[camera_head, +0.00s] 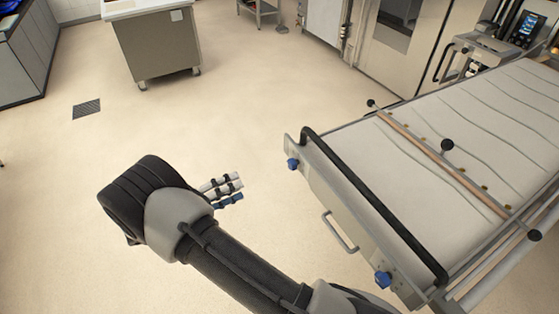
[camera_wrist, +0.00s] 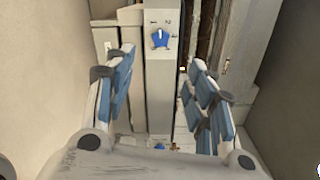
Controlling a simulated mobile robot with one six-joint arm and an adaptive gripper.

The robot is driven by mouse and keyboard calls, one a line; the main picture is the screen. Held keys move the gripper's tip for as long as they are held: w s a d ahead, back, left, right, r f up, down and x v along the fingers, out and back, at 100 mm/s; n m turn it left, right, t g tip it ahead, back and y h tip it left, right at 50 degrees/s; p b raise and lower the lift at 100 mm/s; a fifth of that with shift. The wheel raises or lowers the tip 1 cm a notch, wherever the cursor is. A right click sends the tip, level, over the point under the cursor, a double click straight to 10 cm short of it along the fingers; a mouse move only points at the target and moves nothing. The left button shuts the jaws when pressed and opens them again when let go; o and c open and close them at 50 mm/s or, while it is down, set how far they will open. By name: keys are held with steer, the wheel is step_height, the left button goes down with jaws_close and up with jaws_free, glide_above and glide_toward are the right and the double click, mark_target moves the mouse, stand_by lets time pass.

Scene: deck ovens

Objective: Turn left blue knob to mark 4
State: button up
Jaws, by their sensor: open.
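The left blue knob (camera_head: 292,163) sits at the far left end of the front panel of the long machine. A second blue knob (camera_head: 383,279) is on the same panel, nearer to me. My gripper (camera_head: 236,188) is open and empty, apart from the panel and left of the left knob. In the wrist view, a blue knob (camera_wrist: 160,38) on a pale plate shows beyond and between the spread fingers of my gripper (camera_wrist: 163,72). Its white pointer line looks roughly upward; the marks around it are too small to read surely.
A black bar (camera_head: 370,205) runs along the machine's front edge, with a metal handle (camera_head: 340,232) below it. The loader's pale ribbed top (camera_head: 460,130) stretches right. A wheeled cabinet (camera_head: 158,45) stands at the back. The floor left of the machine is clear.

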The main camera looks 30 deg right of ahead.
mark_target(289, 166)
steer(key=d+b, duration=0.2)
steer(key=d, duration=1.5)
steer(key=shift+w+d, duration=0.15)
steer(key=c, duration=1.1)
